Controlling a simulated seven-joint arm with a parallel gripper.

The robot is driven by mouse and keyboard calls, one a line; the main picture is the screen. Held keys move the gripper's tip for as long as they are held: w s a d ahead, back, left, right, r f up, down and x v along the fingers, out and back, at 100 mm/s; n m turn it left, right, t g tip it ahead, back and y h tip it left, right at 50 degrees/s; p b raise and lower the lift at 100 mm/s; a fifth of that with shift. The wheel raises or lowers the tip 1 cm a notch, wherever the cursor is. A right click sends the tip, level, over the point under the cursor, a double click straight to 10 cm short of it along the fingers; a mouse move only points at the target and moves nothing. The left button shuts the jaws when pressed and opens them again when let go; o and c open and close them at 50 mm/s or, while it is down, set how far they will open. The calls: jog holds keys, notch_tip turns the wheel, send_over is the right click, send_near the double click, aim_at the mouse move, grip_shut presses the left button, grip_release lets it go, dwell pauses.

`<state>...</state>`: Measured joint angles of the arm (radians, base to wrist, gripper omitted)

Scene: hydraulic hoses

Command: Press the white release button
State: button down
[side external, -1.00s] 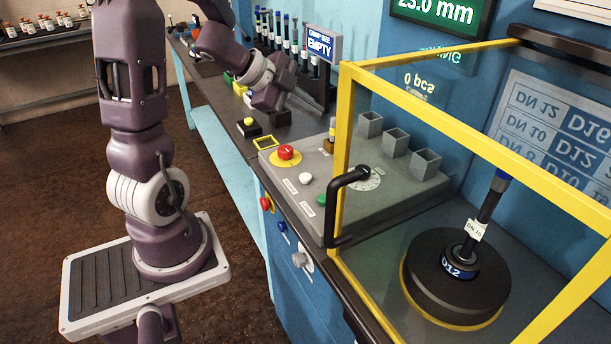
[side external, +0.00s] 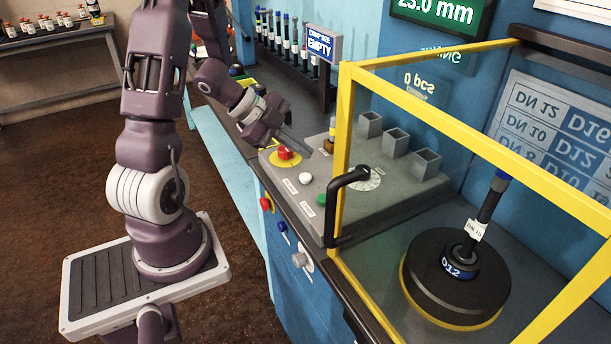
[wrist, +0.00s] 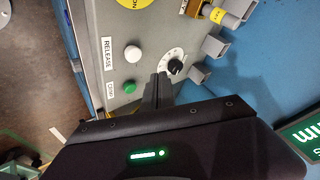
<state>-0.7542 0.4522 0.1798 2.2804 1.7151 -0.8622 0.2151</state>
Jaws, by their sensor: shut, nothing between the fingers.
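The white release button (side external: 306,179) sits on the sloped top of the grey control box (side external: 330,215), in front of the red mushroom button and near the green one. In the wrist view the white button (wrist: 132,53) stands beside a label reading RELEASE, left of my fingertips. My gripper (side external: 306,149) is shut and empty, above the box near the red button and apart from the white button. In the wrist view my closed fingers (wrist: 160,82) point at the panel near the black dial. Nothing covers the white button.
A red mushroom button (side external: 284,153) on a yellow disc lies close to my gripper. A green button (side external: 321,199) and a dial (wrist: 174,66) flank the white one. A yellow-framed guard (side external: 345,130) with a black handle (side external: 340,200) stands to the right.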

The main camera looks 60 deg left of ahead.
aim_at(301, 176)
jog(key=shift+f, duration=1.8)
jog(key=shift+f, duration=0.1)
dwell(0.5)
jog(key=shift+f, duration=0.35)
jog(key=shift+f, duration=0.4)
dwell(0.6)
jog(key=shift+r, duration=0.85)
jog(key=shift+r, duration=2.5)
